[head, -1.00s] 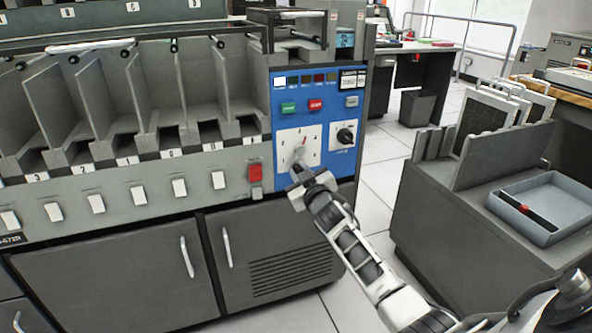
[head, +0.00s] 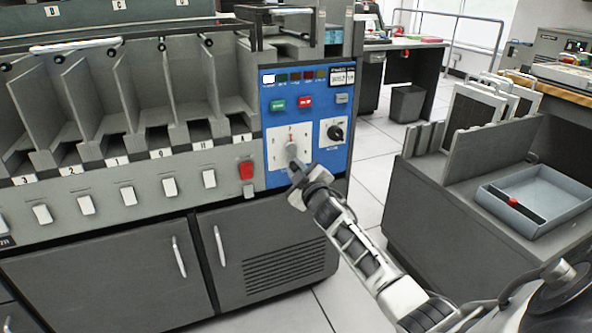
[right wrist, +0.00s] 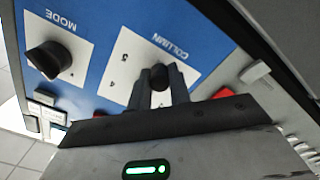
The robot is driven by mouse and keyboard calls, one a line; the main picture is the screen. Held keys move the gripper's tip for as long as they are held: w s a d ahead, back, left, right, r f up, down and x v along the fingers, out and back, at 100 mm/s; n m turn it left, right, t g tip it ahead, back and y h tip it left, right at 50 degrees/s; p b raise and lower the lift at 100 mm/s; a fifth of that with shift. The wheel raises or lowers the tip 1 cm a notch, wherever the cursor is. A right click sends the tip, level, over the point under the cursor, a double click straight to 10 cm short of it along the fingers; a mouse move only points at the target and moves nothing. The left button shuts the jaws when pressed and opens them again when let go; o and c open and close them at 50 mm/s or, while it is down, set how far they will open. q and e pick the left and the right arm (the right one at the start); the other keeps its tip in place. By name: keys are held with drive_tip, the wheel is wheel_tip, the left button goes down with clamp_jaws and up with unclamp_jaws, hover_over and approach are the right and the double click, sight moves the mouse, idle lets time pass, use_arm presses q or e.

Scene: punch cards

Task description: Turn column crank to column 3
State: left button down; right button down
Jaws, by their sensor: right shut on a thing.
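The column crank (head: 291,149) sits on a white dial plate (head: 273,155) marked COLUMN on the blue control panel. A small red mark shows just above it in the head view. My right gripper (head: 293,158) reaches the plate from the lower right and is shut on the crank's dark knob. In the right wrist view, the knob (right wrist: 159,74) lies between the two dark fingers of my gripper (right wrist: 158,84). Much of the crank and some plate numbers are hidden or too small to read. My left gripper is not in view.
The MODE knob (head: 335,132) is just right of the column plate. Green (head: 278,105) and red (head: 305,101) buttons are above, and a red switch (head: 246,170) is at left. Card bins (head: 130,110) fill the left. A grey cabinet with a blue-grey tray (head: 533,202) stands right.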

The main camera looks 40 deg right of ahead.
drive_tip(key=shift+f, duration=0.15)
drive_tip(key=c, duration=1.3)
unclamp_jaws()
drive_tip(key=shift+s, duration=0.1)
use_arm(q)
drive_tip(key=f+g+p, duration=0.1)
drive_tip(key=p, duration=0.1)
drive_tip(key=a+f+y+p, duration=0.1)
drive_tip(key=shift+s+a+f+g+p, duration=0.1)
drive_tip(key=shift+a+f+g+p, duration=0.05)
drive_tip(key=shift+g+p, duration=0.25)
use_arm(e)
drive_tip(key=v, duration=1.5)
drive_tip(key=shift+s, duration=0.45)
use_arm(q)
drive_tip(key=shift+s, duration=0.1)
